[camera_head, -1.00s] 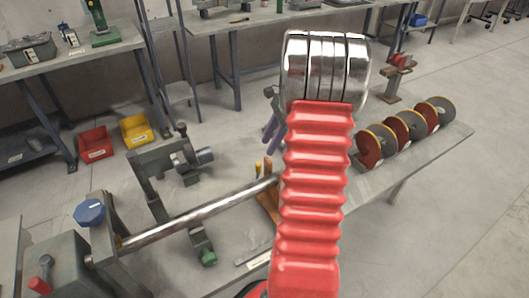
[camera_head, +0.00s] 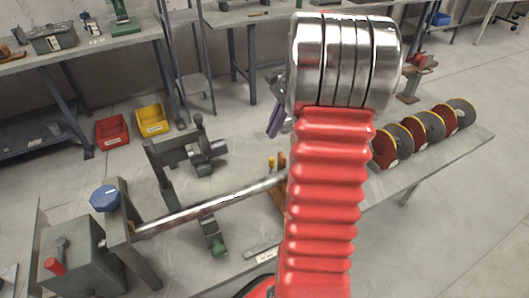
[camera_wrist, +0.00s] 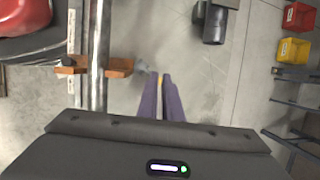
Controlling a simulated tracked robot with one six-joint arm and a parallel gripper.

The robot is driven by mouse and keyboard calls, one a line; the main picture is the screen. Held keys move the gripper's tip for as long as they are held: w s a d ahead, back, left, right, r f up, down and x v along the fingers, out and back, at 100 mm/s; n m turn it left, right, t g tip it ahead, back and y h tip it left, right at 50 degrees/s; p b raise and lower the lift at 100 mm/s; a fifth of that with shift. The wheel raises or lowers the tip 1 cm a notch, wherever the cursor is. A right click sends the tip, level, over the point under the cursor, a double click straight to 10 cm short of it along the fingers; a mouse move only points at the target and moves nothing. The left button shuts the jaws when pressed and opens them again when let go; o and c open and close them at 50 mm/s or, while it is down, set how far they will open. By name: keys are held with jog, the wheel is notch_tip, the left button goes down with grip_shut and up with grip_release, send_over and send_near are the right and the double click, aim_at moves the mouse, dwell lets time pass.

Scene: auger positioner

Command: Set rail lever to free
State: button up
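The machine's steel rod (camera_head: 205,208) runs from a grey housing (camera_head: 70,258) at lower left toward the middle. I cannot tell which part is the rail lever. My gripper (camera_wrist: 161,80) has purple fingers with a narrow gap between them and holds nothing visible. It also shows in the head view (camera_head: 275,120), partly hidden by my arm. In the wrist view, an orange block (camera_wrist: 118,67) spans the rod, left of the fingertips and apart from them.
A blue knob (camera_head: 104,198) is at the rod's left end. Several red and grey discs (camera_head: 428,127) stand along the bench (camera_head: 440,165) at right. Red (camera_head: 112,131) and yellow (camera_head: 152,121) bins are on the floor.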

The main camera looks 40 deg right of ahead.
jog(key=a+r+n, duration=0.1)
jog(key=a, duration=0.2)
jog(key=a+r+n+h, duration=0.1)
jog(key=a+r+n, duration=0.1)
jog(key=a, duration=0.2)
jog(key=a+r+n, duration=0.2)
jog(key=a, duration=0.1)
jog(key=shift+w+a, duration=0.15)
jog(key=shift+a, duration=0.1)
grip_shut()
jog(key=s+a+r+n+t+h, duration=0.1)
jog(key=s+a+n, duration=0.5)
jog(key=a, duration=0.5)
jog(key=s+a+r+n+t+h, duration=0.1)
jog(key=s+a+r+n+t, duration=0.1)
jog(key=s+a+n, duration=0.5)
jog(key=a+n, duration=0.3)
jog(key=a, duration=0.2)
jog(key=shift+a+n, duration=0.15)
jog(key=shift+n, duration=0.15)
jog(key=shift+s+a+r, duration=0.1)
